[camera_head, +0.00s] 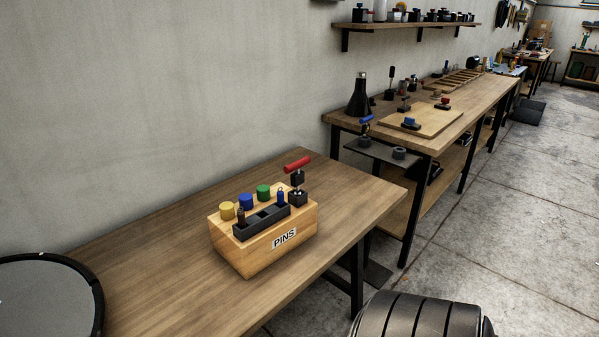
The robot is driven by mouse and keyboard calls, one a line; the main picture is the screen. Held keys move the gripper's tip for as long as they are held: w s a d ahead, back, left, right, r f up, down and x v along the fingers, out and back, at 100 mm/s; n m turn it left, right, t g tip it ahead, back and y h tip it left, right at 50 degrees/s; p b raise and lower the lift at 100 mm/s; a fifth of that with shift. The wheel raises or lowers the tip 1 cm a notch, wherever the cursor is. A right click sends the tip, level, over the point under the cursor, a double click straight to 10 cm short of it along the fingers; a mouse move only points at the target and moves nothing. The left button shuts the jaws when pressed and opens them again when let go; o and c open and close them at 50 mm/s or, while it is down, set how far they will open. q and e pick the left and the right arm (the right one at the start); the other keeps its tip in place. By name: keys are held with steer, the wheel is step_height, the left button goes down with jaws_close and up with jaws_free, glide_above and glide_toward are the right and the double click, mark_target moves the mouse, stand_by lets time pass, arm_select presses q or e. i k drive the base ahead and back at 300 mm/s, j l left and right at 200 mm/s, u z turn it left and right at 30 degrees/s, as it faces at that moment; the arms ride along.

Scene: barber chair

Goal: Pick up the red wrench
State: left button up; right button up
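A red-handled tool, the red wrench (297,164), stands upright at the back right corner of the wooden pins block (246,262). Its red bar lies across the top, with a black piece and a short metal shaft below it, over a black base (298,198). The block sits on the near wooden table (165,262) and bears a "PINS" label. Neither of my grippers is in view.
Yellow (227,211), blue (246,202) and green (263,192) pins and a dark slotted tray (262,223) are on the block. A black-rimmed round thing (45,295) is at left, a dark ribbed thing (420,316) at bottom right. The table around the block is clear.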

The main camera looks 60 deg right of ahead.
mark_target(298, 177)
steer(key=z, duration=2)
steer(key=i, duration=0.05)
